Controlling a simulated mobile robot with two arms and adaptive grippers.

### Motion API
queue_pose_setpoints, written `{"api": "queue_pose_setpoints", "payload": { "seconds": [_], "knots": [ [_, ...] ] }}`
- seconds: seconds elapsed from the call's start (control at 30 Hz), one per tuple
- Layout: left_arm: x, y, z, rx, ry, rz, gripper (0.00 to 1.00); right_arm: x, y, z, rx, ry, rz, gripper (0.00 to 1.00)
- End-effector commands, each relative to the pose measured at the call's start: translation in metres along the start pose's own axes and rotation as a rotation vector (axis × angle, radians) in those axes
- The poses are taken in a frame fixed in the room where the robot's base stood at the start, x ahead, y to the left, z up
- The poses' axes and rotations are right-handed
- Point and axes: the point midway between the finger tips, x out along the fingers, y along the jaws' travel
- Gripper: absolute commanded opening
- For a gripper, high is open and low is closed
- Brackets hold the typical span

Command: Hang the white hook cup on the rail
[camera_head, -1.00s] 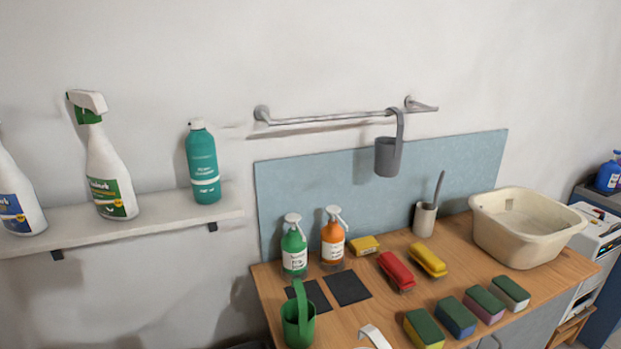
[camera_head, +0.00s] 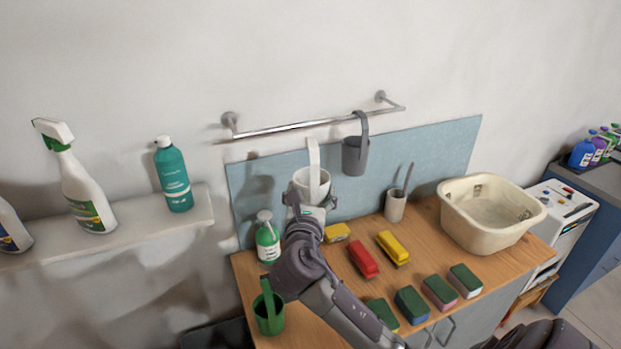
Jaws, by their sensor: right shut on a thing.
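The white hook cup (camera_head: 313,178) is held in my right gripper (camera_head: 312,197), whose fingers are shut around the cup's body. The cup is upright, with its tall hook strap pointing up. The strap's top is just below the metal rail (camera_head: 310,124) on the wall and appears apart from it. A grey hook cup (camera_head: 355,156) hangs on the rail to the right of the white cup. My left gripper is not in view.
A green hook cup (camera_head: 268,312) stands on the wooden table (camera_head: 300,322) at the left. A green soap bottle (camera_head: 267,240), sponges, brushes and a beige basin (camera_head: 490,214) also stand there. The shelf (camera_head: 120,228) at left holds bottles. The rail left of the grey cup is free.

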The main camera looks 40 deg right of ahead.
Motion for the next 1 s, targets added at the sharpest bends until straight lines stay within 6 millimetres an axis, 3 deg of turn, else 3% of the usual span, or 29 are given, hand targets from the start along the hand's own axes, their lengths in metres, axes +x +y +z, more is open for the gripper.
{"api": "queue_pose_setpoints", "payload": {
  "seconds": [0.37, 1.0],
  "knots": [
    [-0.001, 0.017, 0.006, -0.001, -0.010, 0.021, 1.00, 0.021, 0.005, 0.002, 0.000, -0.001, -0.008, 0.41],
    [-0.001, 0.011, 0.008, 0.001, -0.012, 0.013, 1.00, 0.071, 0.018, 0.002, 0.001, -0.002, -0.006, 0.41]
  ]
}}
